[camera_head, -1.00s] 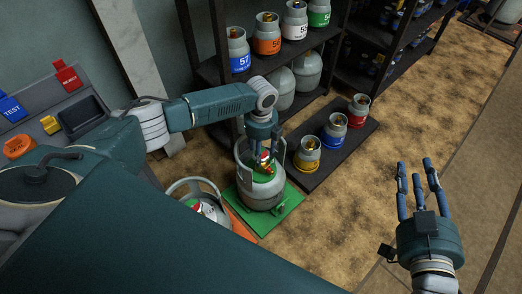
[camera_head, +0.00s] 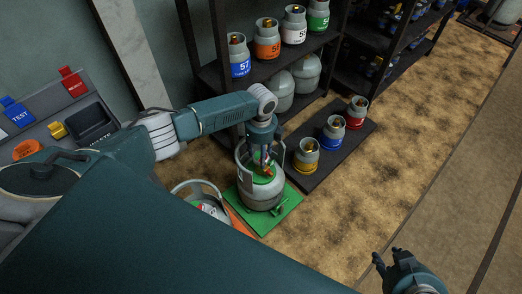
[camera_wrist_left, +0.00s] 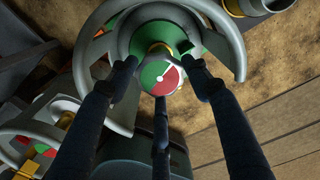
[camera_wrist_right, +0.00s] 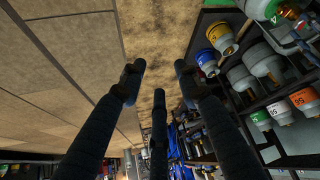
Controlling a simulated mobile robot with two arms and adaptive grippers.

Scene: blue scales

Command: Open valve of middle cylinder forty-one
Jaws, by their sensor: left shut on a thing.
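A grey gas cylinder (camera_head: 262,196) with a green top and a collar stands upright on a green scale platform (camera_head: 288,208). No number is readable on it. My left gripper (camera_head: 267,158) reaches down inside the collar from above and is shut on its valve. In the left wrist view the fingers surround a round red and green dial (camera_wrist_left: 160,77) with a white pointer, beside a brass fitting (camera_wrist_left: 158,50); the valve grip itself is partly hidden. My right gripper (camera_head: 388,257) is empty at the lower right, and its fingers are spread apart in the right wrist view (camera_wrist_right: 157,85).
A second cylinder (camera_head: 196,190) stands by an orange platform (camera_head: 238,222), partly hidden by my body. Small cylinders stand on a low dark board (camera_head: 318,168) to the right. A shelf with numbered cylinders (camera_head: 267,45) is behind. A button console (camera_head: 50,115) is at left.

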